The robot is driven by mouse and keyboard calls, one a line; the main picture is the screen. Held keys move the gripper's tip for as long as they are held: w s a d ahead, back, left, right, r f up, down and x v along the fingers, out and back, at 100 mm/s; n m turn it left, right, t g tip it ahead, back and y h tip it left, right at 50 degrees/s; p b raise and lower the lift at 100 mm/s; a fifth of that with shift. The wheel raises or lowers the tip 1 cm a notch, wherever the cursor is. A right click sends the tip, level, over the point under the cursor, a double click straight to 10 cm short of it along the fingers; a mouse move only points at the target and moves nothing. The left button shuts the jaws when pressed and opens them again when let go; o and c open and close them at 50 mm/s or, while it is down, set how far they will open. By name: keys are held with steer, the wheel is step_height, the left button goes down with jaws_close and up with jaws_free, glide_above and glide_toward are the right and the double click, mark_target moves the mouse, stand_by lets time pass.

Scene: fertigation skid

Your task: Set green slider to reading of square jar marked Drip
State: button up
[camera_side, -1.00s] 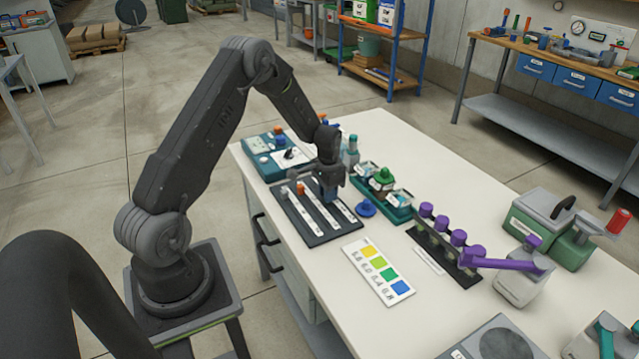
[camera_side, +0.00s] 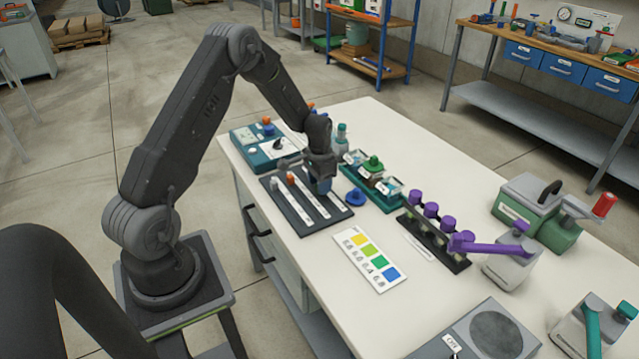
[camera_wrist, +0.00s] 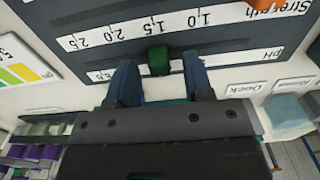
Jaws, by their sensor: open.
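The dark slider board (camera_side: 336,217) lies on the white table under my gripper. In the wrist view the green slider (camera_wrist: 158,60) sits on the board, beside a white scale strip (camera_wrist: 125,37) with upside-down numbers. My gripper (camera_wrist: 160,76) is open, its two blue fingers on either side of the green slider, which shows between and just beyond the tips. I cannot tell whether they touch it. In the side view my gripper (camera_side: 321,183) is low over the board and hides the green slider. Square jars (camera_side: 389,186) stand in a green rack (camera_side: 386,206); their markings are too small to read.
An orange slider (camera_side: 290,180) sits on the board's left part. A blue round piece (camera_side: 355,197), a colour card (camera_side: 371,259) and a purple-capped vial rack (camera_side: 458,265) are close by. A teal-edged device (camera_side: 262,157) is behind. The table's front right is partly clear.

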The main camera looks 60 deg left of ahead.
step_height(320, 180, up, 13)
steer(key=shift+r, duration=0.2)
steer(key=shift+r, duration=0.1)
steer(key=s+d+r+t, duration=0.1)
steer(key=s+d+r, duration=0.2)
steer(key=d+r, duration=0.55)
steer(key=s+d+r+t, duration=0.2)
steer(key=s+d+r, duration=0.1)
steer(key=s+d, duration=0.4)
steer(key=s+d+r+t, duration=0.2)
steer(key=s+d+r, duration=0.2)
steer(key=s+d, duration=0.4)
steer(key=s, duration=0.4)
steer(key=shift+d+t, duration=0.2)
steer(key=shift+t, duration=0.1)
